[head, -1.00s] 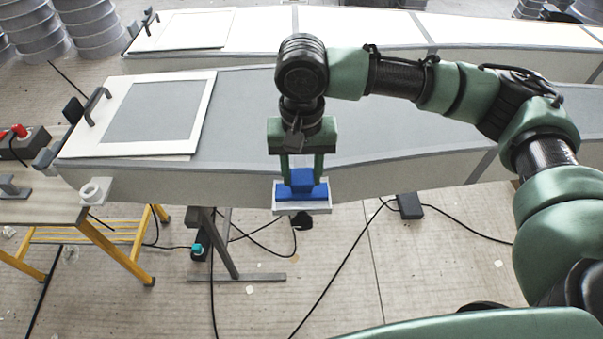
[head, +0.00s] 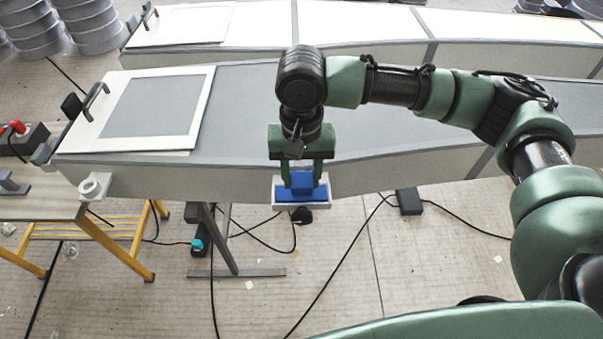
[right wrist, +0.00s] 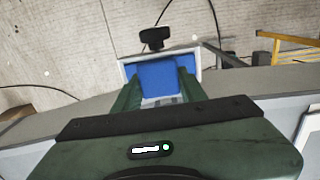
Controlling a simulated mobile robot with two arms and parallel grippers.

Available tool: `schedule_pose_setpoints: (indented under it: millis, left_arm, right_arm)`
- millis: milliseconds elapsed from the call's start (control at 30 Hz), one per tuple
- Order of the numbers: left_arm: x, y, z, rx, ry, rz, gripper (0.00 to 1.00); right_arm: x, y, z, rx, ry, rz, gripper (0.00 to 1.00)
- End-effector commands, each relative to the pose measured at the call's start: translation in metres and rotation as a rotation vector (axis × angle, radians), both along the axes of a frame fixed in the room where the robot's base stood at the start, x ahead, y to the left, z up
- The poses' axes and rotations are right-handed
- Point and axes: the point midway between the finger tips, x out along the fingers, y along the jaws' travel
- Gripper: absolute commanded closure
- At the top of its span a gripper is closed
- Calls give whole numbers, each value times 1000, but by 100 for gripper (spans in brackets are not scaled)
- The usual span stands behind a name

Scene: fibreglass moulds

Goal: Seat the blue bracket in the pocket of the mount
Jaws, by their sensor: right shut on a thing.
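The blue bracket (head: 302,193) is between the fingers of my right gripper (head: 302,183), which is shut on it. The bracket is at the white mount (head: 302,207), a shallow tray-like piece at the front edge of the long grey mould. In the right wrist view the bracket (right wrist: 156,78) lies within the outline of the mount's pale rim (right wrist: 181,53), with a finger on either side. I cannot tell whether it rests on the pocket floor; the fingers and bracket hide it. My left gripper is not in view.
The long grey mould (head: 240,110) fills the middle, with a white frame (head: 190,130) on its left end. A workbench with yellow legs (head: 120,250) stands at left. Black cables and a black box (head: 409,202) lie on the floor below.

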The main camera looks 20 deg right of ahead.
Motion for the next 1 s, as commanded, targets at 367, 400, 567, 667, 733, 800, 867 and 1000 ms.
schedule_pose_setpoints:
  millis: [367, 400, 567, 667, 733, 800, 867, 1000]
  left_arm:
    - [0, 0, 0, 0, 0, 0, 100]
    - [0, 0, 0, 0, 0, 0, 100]
    - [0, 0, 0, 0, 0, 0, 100]
    - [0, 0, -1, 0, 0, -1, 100]
    - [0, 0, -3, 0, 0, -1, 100]
    - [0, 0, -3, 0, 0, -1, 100]
    - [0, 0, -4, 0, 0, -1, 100]
    - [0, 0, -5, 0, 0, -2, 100]
  right_arm:
    - [0, 0, -2, 0, 0, 0, 33]
    - [0, 0, -2, 0, 0, 0, 33]
    - [0, 0, 1, 1, -1, 0, 33]
    - [1, 1, 12, 2, -5, 0, 33]
    - [1, 1, 23, 2, -4, 0, 33]
    - [1, 1, 36, 2, -5, -1, 33]
    - [1, 0, 46, 2, -5, -1, 33]
    - [1, 1, 66, 1, -3, 0, 33]
